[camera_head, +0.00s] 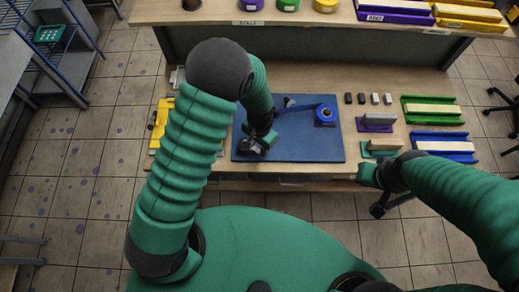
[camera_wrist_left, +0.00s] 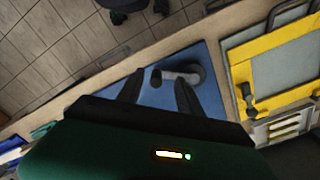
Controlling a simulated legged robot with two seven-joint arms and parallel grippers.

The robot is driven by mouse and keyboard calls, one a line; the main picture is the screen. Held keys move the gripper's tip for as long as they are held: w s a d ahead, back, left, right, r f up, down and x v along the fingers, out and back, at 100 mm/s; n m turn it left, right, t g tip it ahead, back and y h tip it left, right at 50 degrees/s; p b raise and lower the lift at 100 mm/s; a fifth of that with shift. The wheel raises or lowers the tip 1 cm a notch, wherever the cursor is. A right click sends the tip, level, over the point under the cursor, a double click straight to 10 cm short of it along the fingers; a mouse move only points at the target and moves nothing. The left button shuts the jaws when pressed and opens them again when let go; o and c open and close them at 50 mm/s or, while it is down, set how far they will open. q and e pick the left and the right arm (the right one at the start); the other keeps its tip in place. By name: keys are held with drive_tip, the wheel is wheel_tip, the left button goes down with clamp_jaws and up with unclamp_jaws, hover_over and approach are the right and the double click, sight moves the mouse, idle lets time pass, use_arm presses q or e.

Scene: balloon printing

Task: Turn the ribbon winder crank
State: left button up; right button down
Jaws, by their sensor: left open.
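A blue mat (camera_head: 300,150) lies on the wooden table. On it a blue ribbon spool (camera_head: 325,113) sits at the right, with a blue strip running left toward a small grey part (camera_head: 289,102). My left gripper (camera_head: 258,143) is low over the mat's left part, and my arm hides some of the area. In the left wrist view the left gripper (camera_wrist_left: 160,80) is open, with a grey crank-like piece with dark ends (camera_wrist_left: 178,76) beyond and around its fingertips; contact cannot be told. My right gripper (camera_head: 372,175) is near the table's front edge, its fingers unclear.
A yellow frame (camera_head: 158,125) lies left of the mat; it also shows in the left wrist view (camera_wrist_left: 238,72). Right of the mat are small blocks (camera_head: 375,98), a green tray (camera_head: 408,112) and a blue tray (camera_head: 462,157). A shelf with colored spools (camera_head: 288,5) stands behind.

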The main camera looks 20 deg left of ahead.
use_arm(q)
wheel_tip(320, 180, up, 13)
drive_tip(key=p, duration=0.9)
drive_tip(key=shift+d+p, duration=0.25)
drive_tip(key=shift+p, duration=0.1)
wheel_tip(320, 180, up, 17)
drive_tip(key=b, duration=0.5)
drive_tip(key=shift+w+f, duration=0.15)
drive_tip(key=shift+w, duration=0.05)
